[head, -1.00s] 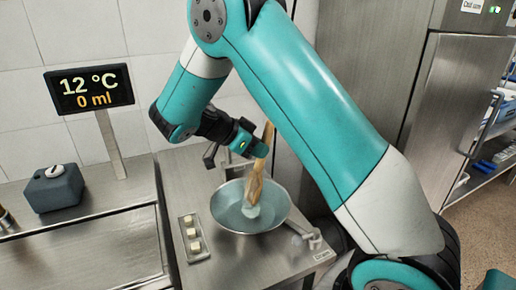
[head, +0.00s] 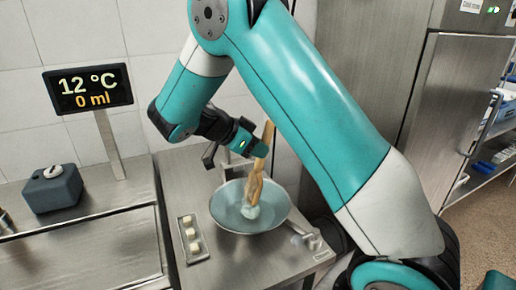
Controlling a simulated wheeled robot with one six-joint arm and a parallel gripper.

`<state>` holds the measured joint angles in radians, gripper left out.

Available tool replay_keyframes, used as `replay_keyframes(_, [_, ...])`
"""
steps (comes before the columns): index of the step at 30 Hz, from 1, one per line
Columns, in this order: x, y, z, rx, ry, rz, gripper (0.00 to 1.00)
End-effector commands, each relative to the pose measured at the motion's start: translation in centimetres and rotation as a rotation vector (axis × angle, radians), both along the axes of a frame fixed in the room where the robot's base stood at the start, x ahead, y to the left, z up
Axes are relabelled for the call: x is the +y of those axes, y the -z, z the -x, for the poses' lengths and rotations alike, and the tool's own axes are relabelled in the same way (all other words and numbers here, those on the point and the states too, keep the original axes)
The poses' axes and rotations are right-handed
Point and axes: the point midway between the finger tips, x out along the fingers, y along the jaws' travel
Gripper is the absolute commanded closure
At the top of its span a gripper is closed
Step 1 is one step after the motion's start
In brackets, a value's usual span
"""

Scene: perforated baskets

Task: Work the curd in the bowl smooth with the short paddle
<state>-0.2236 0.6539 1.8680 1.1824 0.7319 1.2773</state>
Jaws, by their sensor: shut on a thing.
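My gripper (head: 252,143) is shut on the wooden handle of the short paddle (head: 255,182). The paddle stands steeply in the metal bowl (head: 282,211), its lower end down at the bowl's middle. Pale, bluish-white curd (head: 249,211) shows around that lower end. I cannot tell how smooth the curd is, nor whether the paddle touches the bowl's bottom. The bowl rests on the steel table at the right end of the counter.
A small tray (head: 193,240) with several pale cubes lies left of the bowl. A display (head: 88,89) reads 12 °C and 0 ml. A dark block (head: 53,190) sits on the left counter. A clear fitting (head: 307,238) is at the table's right edge.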

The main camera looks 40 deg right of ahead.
Motion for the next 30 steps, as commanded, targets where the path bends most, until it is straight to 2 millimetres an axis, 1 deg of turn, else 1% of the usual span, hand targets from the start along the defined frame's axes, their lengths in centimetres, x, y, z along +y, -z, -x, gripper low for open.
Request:
replay_keyframes(5, [-0.1,0.0,-0.1,-0.001,0.001,0.0,1.0])
replay_keyframes(20, [0.5,0.3,1.6,-0.001,0.0,0.0,1.0])
replay_keyframes(25, [0.4,0.2,1.4,0.0,0.0,0.0,1.0])
replay_keyframes(30, [0.2,0.0,0.6,0.0,0.0,0.0,1.0])
